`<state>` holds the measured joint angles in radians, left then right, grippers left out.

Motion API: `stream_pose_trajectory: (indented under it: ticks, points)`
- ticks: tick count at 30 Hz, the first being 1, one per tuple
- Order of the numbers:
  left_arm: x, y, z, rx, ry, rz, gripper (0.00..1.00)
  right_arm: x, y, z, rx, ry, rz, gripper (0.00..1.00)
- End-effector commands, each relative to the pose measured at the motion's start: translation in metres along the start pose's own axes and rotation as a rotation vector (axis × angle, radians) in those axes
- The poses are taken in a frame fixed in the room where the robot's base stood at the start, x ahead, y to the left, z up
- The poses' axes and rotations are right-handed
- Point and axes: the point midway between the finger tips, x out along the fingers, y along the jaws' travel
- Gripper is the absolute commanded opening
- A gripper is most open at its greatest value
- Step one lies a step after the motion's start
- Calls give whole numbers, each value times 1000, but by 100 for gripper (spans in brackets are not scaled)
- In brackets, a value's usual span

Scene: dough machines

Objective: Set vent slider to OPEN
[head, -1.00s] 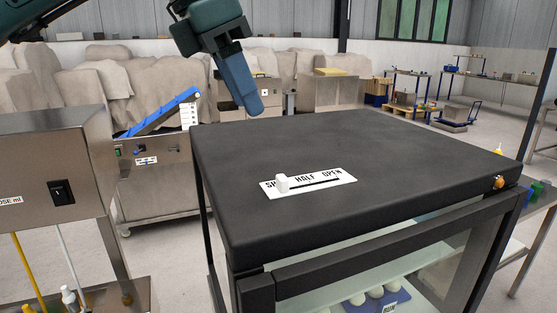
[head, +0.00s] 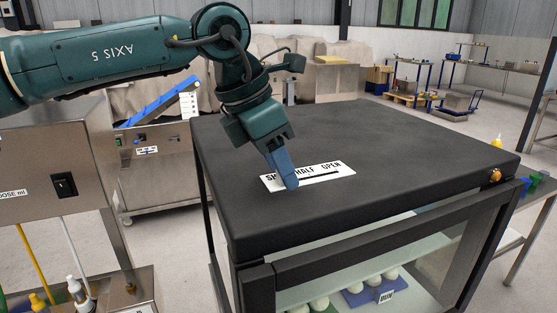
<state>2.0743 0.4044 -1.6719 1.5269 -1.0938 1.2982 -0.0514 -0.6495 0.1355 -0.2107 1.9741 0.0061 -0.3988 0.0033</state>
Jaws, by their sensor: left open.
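The vent slider's white label plate (head: 338,172) lies on the black top of a cabinet (head: 410,150). HALF and OPEN can be read on it, with OPEN at the right end; the left word is partly covered. A dark slot runs along the plate. My left gripper (head: 289,186) points down at the left part of the plate, its blue fingers over the spot of the white slider knob. The knob is hidden behind the fingers, so I cannot tell whether they touch it. The left gripper is open. My right gripper is not in view.
Below the top, a glass-fronted chamber holds white dough balls on a blue tray (head: 362,297). A steel machine with a black switch (head: 64,186) stands at the left. A blue conveyor (head: 160,103) is behind. The rest of the black top is clear.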

Motion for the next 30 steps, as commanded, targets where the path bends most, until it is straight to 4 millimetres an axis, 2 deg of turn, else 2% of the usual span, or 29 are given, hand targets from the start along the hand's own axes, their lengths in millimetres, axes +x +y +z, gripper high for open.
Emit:
stream_pose_trajectory:
  ticks: [3, 18, 30]
  points:
    - [0, 0, 0, 0, 0, 0, 42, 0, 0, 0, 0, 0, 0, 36]
    - [0, 0, 0, 0, 0, 0, 1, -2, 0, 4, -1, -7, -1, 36]
    - [-1, 0, -1, 0, -1, 0, 0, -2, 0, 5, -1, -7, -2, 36]
